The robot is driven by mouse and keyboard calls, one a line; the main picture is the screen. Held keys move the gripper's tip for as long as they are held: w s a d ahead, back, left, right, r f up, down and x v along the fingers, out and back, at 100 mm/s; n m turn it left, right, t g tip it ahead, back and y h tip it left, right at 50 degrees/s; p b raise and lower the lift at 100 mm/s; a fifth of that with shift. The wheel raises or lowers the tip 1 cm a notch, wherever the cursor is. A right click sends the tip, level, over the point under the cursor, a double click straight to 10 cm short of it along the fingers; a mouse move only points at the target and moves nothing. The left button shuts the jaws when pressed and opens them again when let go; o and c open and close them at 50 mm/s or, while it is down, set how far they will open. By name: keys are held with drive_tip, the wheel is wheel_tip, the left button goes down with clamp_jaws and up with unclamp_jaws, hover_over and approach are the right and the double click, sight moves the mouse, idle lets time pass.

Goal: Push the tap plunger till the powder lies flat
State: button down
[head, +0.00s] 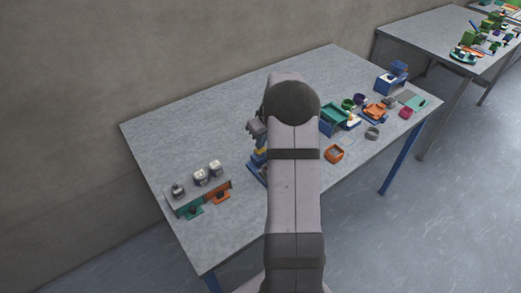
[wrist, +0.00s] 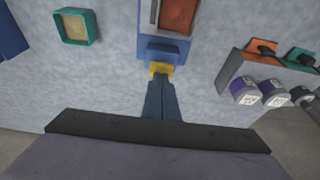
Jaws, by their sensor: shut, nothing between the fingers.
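The tap plunger (wrist: 160,68) is a small yellow block on the near side of a blue stand in the wrist view. The stand (wrist: 160,47) carries a grey-rimmed tray with red-brown powder (wrist: 177,14), cut off by the top edge. I cannot tell whether its surface is level. My gripper (wrist: 160,80) is shut, its fingertips at the plunger; whether they touch is unclear. In the head view my gripper (head: 256,130) is above the blue and yellow stand (head: 259,157), which my arm mostly hides.
A teal square container (wrist: 75,40) of tan powder stands left in the wrist view. Bins and small items, including an orange container (head: 334,154), crowd the right. The back left is clear.

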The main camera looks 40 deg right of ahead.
drive_tip(key=shift+f+b, duration=0.4)
drive_tip(key=shift+f, duration=0.6)
drive_tip(key=shift+r, duration=0.1)
drive_tip(key=shift+r+p, duration=0.55)
drive_tip(key=shift+r, duration=0.55)
drive_tip(key=shift+f, duration=0.25)
